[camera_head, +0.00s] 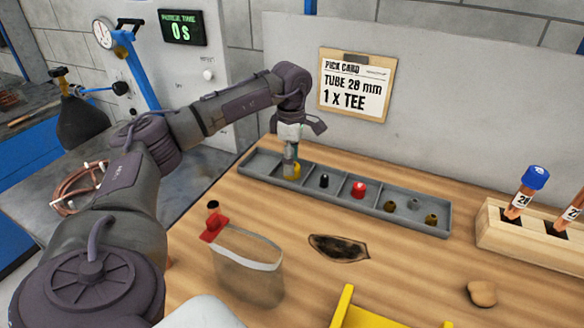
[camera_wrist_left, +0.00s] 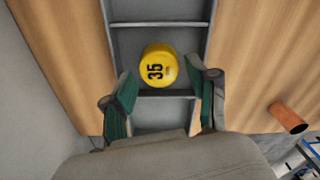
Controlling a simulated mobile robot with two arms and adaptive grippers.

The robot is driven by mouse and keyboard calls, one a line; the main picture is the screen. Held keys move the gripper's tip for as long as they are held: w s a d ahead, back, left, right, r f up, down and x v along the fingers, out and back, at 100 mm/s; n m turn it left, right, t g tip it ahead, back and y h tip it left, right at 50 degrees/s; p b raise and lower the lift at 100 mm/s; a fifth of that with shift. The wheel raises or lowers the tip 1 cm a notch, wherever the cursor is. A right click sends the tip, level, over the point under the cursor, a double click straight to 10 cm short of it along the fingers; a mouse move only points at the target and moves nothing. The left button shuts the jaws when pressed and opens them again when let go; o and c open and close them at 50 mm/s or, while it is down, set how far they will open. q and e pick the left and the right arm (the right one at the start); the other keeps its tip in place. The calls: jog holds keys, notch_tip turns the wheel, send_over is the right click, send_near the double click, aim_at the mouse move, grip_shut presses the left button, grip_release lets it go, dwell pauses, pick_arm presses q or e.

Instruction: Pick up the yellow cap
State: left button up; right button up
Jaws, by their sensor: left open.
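The yellow cap (camera_wrist_left: 158,65), marked 35, lies in a compartment of the grey tray (camera_head: 262,164). In the head view the yellow cap (camera_head: 292,171) is partly hidden by my left gripper (camera_head: 290,166), which is just above it. In the left wrist view my left gripper (camera_wrist_left: 162,98) is open, with its green-padded fingers spread wider than the cap. The cap sits a little ahead of the fingertips, roughly centred between them, and nothing is held. My right gripper is not in view.
Other tray compartments hold a black cap (camera_head: 324,181), a red cap (camera_head: 358,189) and small fittings. A clear bag (camera_head: 247,265) with a red clip stands in front. A wooden rack (camera_head: 530,236) with capped tubes is at right. A wall stands behind the tray.

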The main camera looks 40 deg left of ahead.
pick_arm(q)
jog(key=shift+f, duration=0.65)
jog(key=c, duration=0.5)
jog(key=shift+r, duration=0.2)
